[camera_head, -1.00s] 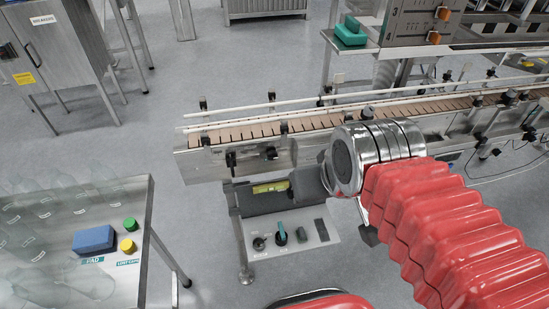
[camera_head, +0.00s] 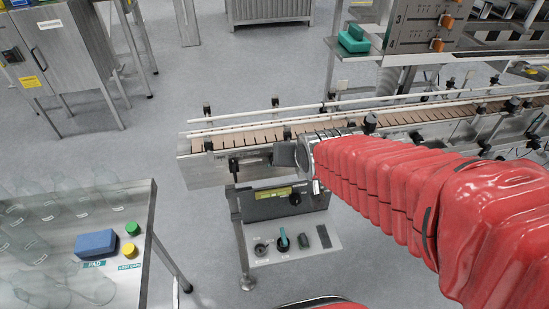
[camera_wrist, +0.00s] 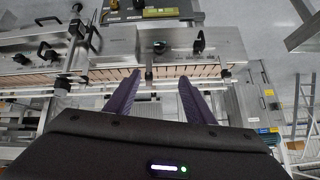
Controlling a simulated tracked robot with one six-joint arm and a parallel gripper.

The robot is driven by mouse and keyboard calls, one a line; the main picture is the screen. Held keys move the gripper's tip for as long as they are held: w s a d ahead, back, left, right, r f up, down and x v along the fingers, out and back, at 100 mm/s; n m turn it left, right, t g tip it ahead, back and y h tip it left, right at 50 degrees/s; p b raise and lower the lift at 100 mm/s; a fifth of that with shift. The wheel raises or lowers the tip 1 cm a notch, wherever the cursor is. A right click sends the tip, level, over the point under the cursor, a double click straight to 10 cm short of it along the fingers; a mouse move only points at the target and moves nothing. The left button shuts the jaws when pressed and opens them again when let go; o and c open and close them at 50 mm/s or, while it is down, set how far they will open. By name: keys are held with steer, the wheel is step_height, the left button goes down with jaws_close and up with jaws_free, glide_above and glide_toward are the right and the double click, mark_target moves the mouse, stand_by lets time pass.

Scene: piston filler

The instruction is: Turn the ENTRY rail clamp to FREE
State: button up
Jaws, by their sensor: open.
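The conveyor (camera_head: 240,139) has white guide rails (camera_head: 262,110) held by dark clamps on posts. Near its left end, a black handle (camera_head: 234,164) sits on the steel side plate. The same side plate shows in the wrist view with a black knob (camera_wrist: 197,46) and a smaller dark fitting (camera_wrist: 160,47). I cannot read any ENTRY or FREE marking. My gripper (camera_wrist: 160,77) is open, its two purple fingers spread over the rails with a dark rail post (camera_wrist: 148,70) between them, apparently not gripped. In the head view my gripper (camera_head: 286,155) is partly hidden behind my red arm.
A grey box with a yellow-green label (camera_head: 272,193) hangs below the conveyor, above a panel with knobs (camera_head: 282,240). A table with clear bottles, a blue block (camera_head: 95,243) and green and yellow buttons stands at left. A cabinet (camera_head: 55,55) stands back left.

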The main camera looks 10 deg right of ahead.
steer(key=w+f+m+t, duration=0.3)
steer(key=w+f+t, duration=0.2)
steer(key=w+f, duration=0.8)
steer(key=s+f+m+t, duration=0.3)
steer(key=s+f, duration=0.4)
steer(key=f, duration=0.4)
steer(key=shift+f+m+t, duration=0.25)
steer(key=shift+m+t, duration=0.15)
steer(key=shift+t, duration=0.3)
steer(key=shift+w, duration=0.1)
steer(key=w, duration=1.3)
steer(key=shift+w, duration=0.35)
steer(key=shift+c, duration=0.5)
